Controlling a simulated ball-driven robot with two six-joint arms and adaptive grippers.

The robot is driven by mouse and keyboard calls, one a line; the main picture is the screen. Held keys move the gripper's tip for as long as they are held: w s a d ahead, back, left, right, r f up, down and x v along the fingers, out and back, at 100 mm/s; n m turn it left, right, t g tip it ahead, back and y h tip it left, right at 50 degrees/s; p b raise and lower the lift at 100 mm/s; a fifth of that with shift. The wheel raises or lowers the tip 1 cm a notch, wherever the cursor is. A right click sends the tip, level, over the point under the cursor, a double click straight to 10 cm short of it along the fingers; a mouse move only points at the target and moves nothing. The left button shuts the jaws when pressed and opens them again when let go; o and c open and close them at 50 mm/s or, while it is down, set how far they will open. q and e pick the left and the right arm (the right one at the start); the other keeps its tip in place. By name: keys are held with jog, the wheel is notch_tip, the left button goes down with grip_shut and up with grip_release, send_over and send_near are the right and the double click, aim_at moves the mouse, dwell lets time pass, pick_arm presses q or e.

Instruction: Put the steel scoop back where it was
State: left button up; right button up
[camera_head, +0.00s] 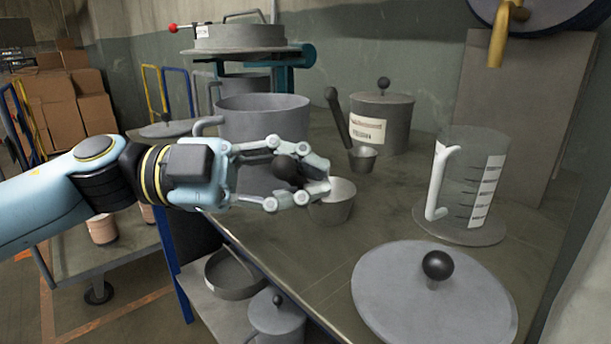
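My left gripper (314,180) reaches in from the left over the table. Its fingers close around a dark, round-ended handle (287,168). A small grey steel scoop cup (334,208) shows just beyond and below the fingertips, and the handle appears to belong to it. The fingers partly hide the join and the cup's left side. Whether the cup touches the table is unclear. A second, smaller metal scoop (363,159) with a dark upright handle stands behind, in front of a lidded canister. My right gripper is not in view.
A large grey pot (262,120) stands behind my gripper. The labelled canister (391,112) is at the back. A clear measuring jug (474,180) stands at right. A round lid (430,302) with a black knob is at front right. Bare table lies between the scoop and jug.

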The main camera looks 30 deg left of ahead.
pick_arm(q)
jog(key=o, duration=0.4)
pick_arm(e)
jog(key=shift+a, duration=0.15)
pick_arm(q)
jog(key=shift+r, duration=0.1)
jog(key=shift+s+a+p, duration=0.3)
jog(key=shift+a, duration=0.15)
jog(key=p+v, duration=0.7)
jog(key=v, duration=0.4)
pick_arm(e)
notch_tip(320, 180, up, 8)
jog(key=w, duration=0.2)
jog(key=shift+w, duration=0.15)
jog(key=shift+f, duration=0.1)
